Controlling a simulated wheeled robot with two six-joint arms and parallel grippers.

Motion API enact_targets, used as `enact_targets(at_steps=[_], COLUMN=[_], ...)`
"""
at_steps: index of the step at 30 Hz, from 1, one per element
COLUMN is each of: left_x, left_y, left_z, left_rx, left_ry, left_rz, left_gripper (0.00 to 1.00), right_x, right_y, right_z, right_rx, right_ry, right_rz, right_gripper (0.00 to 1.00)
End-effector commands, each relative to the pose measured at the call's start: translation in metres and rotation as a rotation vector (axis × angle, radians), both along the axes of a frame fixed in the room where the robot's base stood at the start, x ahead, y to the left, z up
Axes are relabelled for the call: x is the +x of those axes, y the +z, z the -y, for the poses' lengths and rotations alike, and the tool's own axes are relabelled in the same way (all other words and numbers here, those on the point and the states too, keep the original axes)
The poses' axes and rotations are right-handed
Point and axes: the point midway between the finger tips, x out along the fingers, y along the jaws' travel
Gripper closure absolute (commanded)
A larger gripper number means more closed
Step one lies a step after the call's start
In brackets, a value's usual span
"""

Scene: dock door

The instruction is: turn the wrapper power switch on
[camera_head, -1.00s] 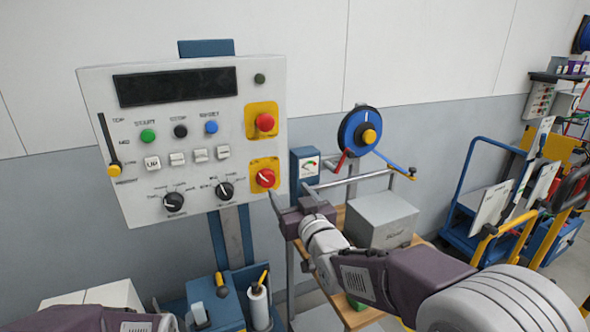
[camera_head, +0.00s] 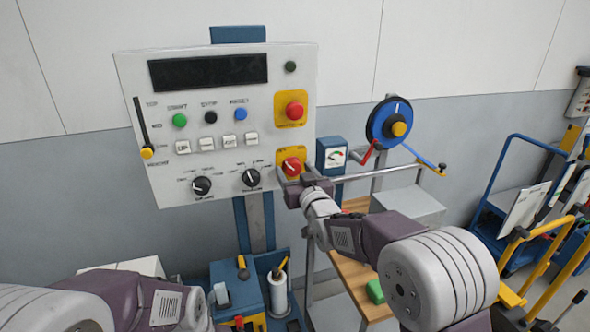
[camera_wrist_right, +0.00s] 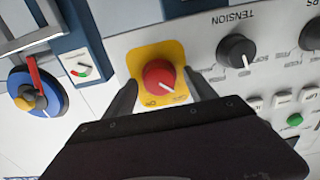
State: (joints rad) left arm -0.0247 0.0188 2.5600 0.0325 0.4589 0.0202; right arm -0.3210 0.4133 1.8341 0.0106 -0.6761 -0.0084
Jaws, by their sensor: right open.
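The wrapper power switch is a red rotary knob (camera_head: 291,166) on a yellow plate, low on the right edge of the control panel. In the right wrist view the knob (camera_wrist_right: 158,77) has a white pointer line, slanting toward the small label at lower right, away from the one that looks like "ON". My right gripper (camera_wrist_right: 163,80) is open, with one finger on each side of the knob; I cannot tell whether they touch it. In the head view the right gripper (camera_head: 304,181) partly covers the plate. My left arm shows at lower left, its gripper out of view.
The grey panel (camera_head: 160,100) also carries a red push button (camera_head: 294,110) above the switch, coloured buttons and two black dials (camera_head: 251,177). Carts stand farther right.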

Motion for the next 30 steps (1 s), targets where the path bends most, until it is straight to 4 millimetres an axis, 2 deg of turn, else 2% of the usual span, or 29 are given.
enact_targets(at_steps=[5,8,12,22,30], left_x=[0.000,0.000,0.000,0.000,0.000], left_y=[0.000,0.000,0.000,-0.005,-0.023], left_z=[0.000,0.000,0.000,0.000,0.000], left_rx=[0.000,0.000,0.000,0.000,0.000], left_ry=[0.000,0.000,0.000,0.000,0.000], left_rz=[0.000,0.000,0.000,0.000,0.000], left_gripper=[0.64,0.64,0.64,0.64,0.64], right_x=[0.000,0.000,0.000,0.000,0.000], right_y=[0.000,0.000,0.000,-0.001,-0.003], right_z=[0.000,0.000,0.000,0.000,0.000], right_rx=[0.000,0.000,0.000,0.037,0.202], right_ry=[0.000,0.000,0.000,0.000,0.000], right_rz=[0.001,0.001,0.001,-0.009,-0.061], right_gripper=[0.35,0.57,0.96,0.97,0.97])
